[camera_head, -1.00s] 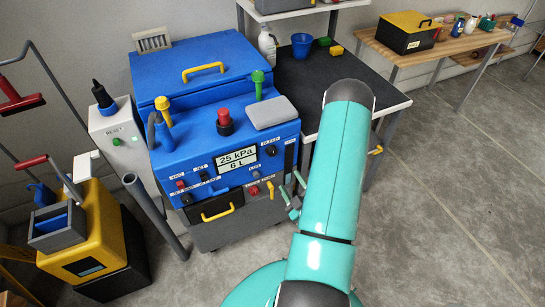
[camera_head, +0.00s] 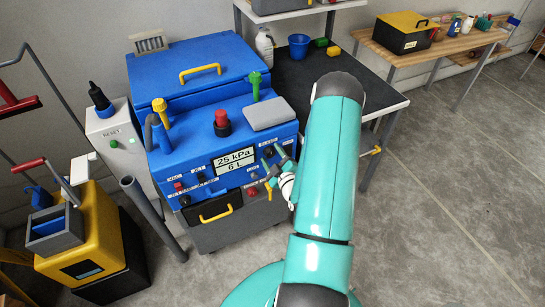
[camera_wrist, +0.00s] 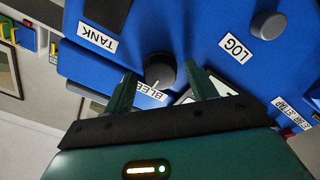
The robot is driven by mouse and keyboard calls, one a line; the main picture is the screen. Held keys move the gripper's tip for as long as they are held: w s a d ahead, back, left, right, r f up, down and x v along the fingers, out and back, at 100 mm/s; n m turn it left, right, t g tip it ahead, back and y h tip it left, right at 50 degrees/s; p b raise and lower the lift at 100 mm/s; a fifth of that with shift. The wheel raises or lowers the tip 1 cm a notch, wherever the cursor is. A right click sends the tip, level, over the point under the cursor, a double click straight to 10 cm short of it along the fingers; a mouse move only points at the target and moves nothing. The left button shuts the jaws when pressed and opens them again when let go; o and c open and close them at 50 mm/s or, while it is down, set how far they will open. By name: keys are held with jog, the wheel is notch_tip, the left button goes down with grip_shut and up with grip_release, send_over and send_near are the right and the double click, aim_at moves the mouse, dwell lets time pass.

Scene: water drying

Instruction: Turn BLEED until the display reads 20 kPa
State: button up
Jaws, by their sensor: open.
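The blue machine's display (camera_head: 235,160) reads 25 kPa over 6 L in the head view. The BLEED knob (camera_wrist: 160,68) is dark and round with a pale pointer mark, and its label (camera_wrist: 152,92) is partly covered in the wrist view. My gripper (camera_wrist: 161,76) is open, with one finger on each side of the knob in that view. I cannot tell whether the fingers touch it. In the head view my gripper (camera_head: 274,161) is at the panel just right of the display and hides part of the knob area.
A red button (camera_head: 221,122) and a grey pad (camera_head: 268,114) sit on top of the machine. A black-topped table (camera_head: 300,85) stands behind right. Open floor (camera_head: 430,190) lies to the right.

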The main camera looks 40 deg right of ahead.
jog(key=c, duration=1)
jog(key=shift+m, duration=0.4)
jog(key=m, duration=0.3)
jog(key=shift+m, duration=0.3)
jog(key=m, duration=0.3)
jog(key=shift+s+m, duration=0.1)
jog(key=shift+m, duration=0.3)
jog(key=m, duration=0.7)
jog(key=shift+f+m, duration=0.1)
jog(key=shift+m, duration=0.2)
